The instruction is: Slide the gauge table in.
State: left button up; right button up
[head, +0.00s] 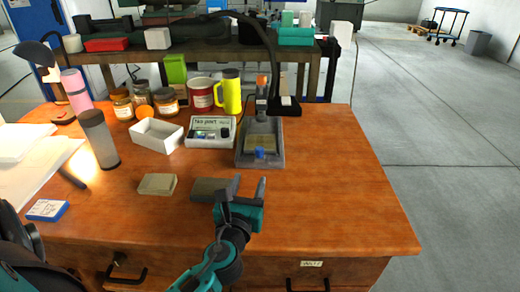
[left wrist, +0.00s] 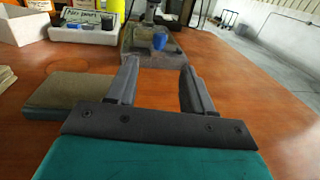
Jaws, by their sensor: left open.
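The gauge (head: 261,112) stands toward the back right of the wooden desk, with a grey upright and an orange top. Its grey tray-like base (head: 242,160) holds an olive plate (head: 262,143) with a small blue piece (head: 260,154) at the front. In the left wrist view, the base (left wrist: 178,60) and the blue piece (left wrist: 159,41) lie just beyond the fingertips. I cannot tell how far the table is slid. My left gripper (head: 249,182) is open and empty, in front of the base and apart from it; it also shows in the left wrist view (left wrist: 160,66).
A grey-green block (head: 208,189) lies beside my left gripper, with a smaller pale block (head: 158,184) further left. A white box (head: 157,135), a labelled parts tray (head: 210,131) and a yellow mug (head: 230,92) stand behind. The desk's right side is clear.

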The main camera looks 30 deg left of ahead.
aim_at(258, 153)
pick_arm(q)
jog(key=x, duration=1.2)
grip_shut()
dwell(0.4)
